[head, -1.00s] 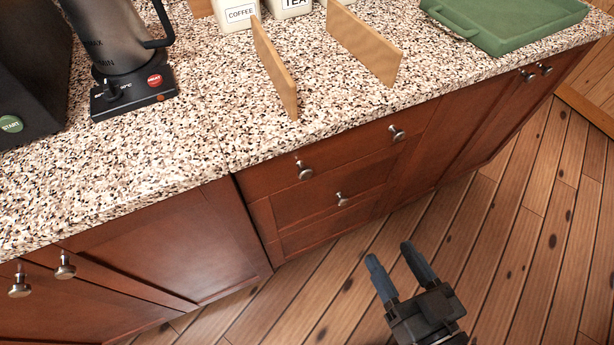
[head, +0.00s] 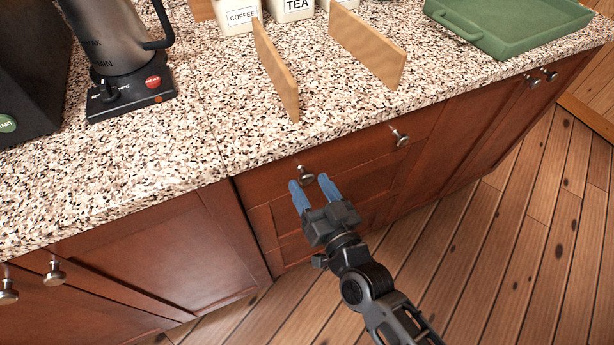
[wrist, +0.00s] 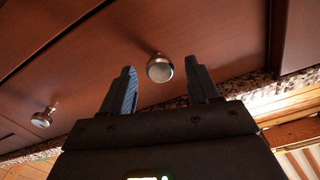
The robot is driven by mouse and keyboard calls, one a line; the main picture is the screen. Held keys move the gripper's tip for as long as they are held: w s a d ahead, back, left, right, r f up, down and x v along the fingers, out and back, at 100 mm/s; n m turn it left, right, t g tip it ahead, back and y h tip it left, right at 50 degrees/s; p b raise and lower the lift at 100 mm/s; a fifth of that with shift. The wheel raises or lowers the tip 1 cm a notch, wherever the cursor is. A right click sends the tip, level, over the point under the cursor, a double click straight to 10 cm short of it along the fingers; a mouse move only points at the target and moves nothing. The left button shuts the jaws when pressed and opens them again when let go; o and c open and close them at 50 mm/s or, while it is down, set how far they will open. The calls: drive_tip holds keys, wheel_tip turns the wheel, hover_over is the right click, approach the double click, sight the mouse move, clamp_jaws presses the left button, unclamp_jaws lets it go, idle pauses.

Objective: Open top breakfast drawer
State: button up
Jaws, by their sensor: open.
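The top drawer (head: 350,160) is a red-brown wooden front just under the speckled counter, and it is shut flush. It has two round metal knobs, a left knob (head: 306,174) and a right knob (head: 400,138). My gripper (head: 311,186) is open in front of the left knob. In the wrist view a knob (wrist: 160,68) sits between the two blue-grey fingertips (wrist: 161,83), with a gap on each side. Another knob (wrist: 43,118) shows at lower left there. My gripper hides the lower drawer's knob in the head view.
The counter (head: 220,120) holds a kettle (head: 115,50), two upright wooden boards (head: 275,70), canisters (head: 240,18) and a green tray (head: 510,30). Cabinet doors (head: 160,255) flank the drawers. The plank floor (head: 480,270) is clear.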

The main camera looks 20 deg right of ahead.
drive_tip(key=shift+w+a, duration=0.2)
drive_tip(key=shift+w, duration=1.1)
drive_tip(key=shift+c, duration=0.2)
clamp_jaws()
